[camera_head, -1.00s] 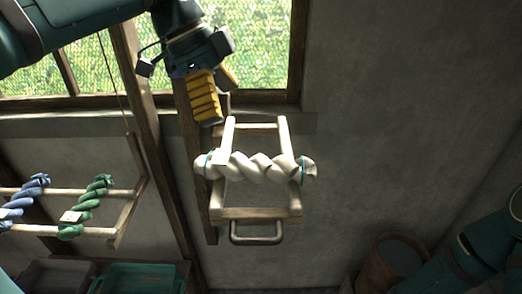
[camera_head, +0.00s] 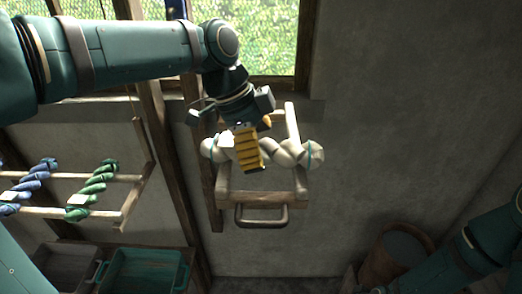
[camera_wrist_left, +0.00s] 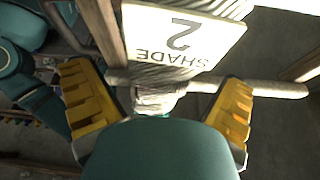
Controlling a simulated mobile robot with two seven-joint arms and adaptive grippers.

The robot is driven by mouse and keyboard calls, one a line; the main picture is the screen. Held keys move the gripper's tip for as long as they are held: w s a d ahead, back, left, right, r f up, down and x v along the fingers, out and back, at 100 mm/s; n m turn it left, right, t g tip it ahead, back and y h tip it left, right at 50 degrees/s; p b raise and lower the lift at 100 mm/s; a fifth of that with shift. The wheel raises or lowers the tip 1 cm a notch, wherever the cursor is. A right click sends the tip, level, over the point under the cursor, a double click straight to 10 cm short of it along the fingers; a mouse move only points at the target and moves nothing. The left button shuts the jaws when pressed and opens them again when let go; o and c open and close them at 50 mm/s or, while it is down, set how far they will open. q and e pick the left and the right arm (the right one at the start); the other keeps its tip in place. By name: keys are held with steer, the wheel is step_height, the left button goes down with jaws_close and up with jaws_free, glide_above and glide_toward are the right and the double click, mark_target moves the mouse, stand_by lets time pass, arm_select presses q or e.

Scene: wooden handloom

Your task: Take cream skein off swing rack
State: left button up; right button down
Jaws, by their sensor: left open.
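The cream skein (camera_head: 285,152) is a twisted hank with teal ties, lying across the wooden swing rack (camera_head: 262,199) on the wall. My left gripper (camera_head: 250,165) is in front of the skein's middle and hides part of it. Its yellow fingers are apart and empty. In the left wrist view the open fingers (camera_wrist_left: 160,115) stand on either side of the cream skein (camera_wrist_left: 155,100), which is partly hidden by my gripper body. A tag reading "SHADE 2" (camera_wrist_left: 185,35) hangs close by. My right gripper is out of view.
A metal handle (camera_head: 262,222) is at the rack's lower edge. Blue (camera_head: 35,178) and green (camera_head: 95,185) skeins hang on another rack at left. A teal crate (camera_head: 145,270) is below it. A brown bucket (camera_head: 395,250) stands at lower right. A window is behind my left arm.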

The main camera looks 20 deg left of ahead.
arm_select(q)
steer(key=shift+d+f, duration=0.1)
steer(key=shift+f, duration=0.2)
steer(key=c, duration=1.4)
steer(key=shift+r, duration=0.1)
